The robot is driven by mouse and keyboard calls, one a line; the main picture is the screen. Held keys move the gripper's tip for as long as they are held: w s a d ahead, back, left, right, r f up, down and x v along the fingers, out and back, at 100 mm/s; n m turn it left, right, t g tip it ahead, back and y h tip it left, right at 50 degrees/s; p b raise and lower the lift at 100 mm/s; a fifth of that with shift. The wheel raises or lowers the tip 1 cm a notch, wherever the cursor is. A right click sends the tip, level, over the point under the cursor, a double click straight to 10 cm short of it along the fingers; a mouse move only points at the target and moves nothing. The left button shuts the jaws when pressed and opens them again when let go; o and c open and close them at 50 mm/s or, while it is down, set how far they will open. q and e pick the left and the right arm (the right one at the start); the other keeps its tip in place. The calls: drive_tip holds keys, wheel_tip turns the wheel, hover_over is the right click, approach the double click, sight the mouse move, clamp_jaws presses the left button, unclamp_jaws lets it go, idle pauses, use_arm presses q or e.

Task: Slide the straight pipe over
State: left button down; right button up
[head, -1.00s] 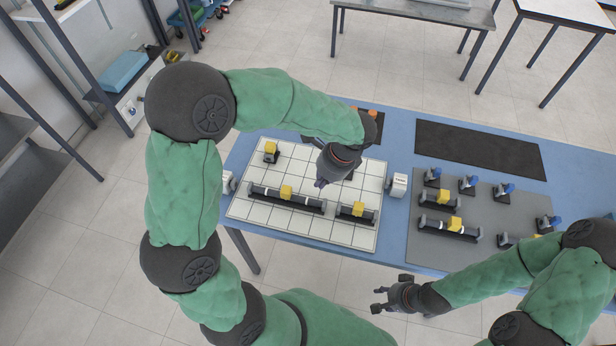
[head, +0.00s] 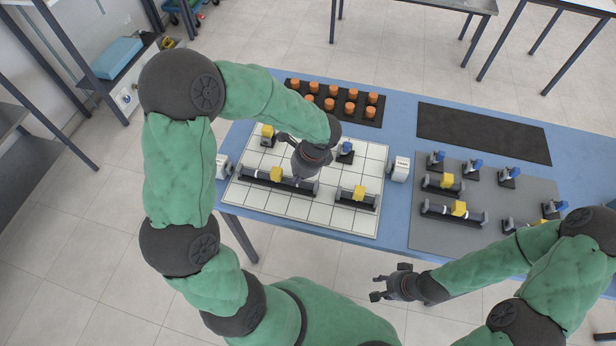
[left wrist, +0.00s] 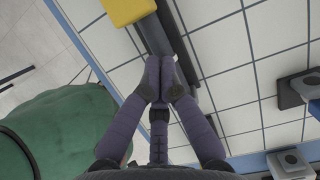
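A long dark straight pipe (head: 262,181) with a yellow block (head: 276,174) on it lies on the white gridded board (head: 310,212). A shorter dark pipe (head: 343,197) with a yellow block lies to its right. My left gripper (left wrist: 158,80) is at the right part of the long pipe. Its fingertips are together over the dark pipe (left wrist: 150,35) in the left wrist view, and I cannot tell whether they touch it. In the head view its fingertips are hidden behind my wrist. My right gripper (head: 375,288) is open and empty in front of the table.
A black mat with orange caps (head: 351,107) lies behind the board. A grey mat (head: 440,238) to the right holds blue-topped valves (head: 473,168) and more pipes. White boxes (head: 401,168) stand beside the board. A bare black mat (head: 480,130) lies at back right.

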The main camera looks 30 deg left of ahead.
sight(281, 177)
use_arm(q)
drive_tip(key=shift+s+a, duration=0.1)
drive_tip(key=shift+a, duration=0.1)
drive_tip(key=shift+s+a+p, duration=0.25)
drive_tip(key=shift+a+p, duration=0.05)
drive_tip(key=shift+a, duration=0.7)
drive_tip(key=shift+s+a+p, duration=0.2)
drive_tip(key=shift+a+p, duration=0.1)
drive_tip(key=shift+a, duration=0.7)
drive_tip(key=shift+r, duration=0.15)
drive_tip(key=v, duration=1.1)
drive_tip(key=shift+d+r, duration=0.2)
drive_tip(key=shift+r, duration=0.2)
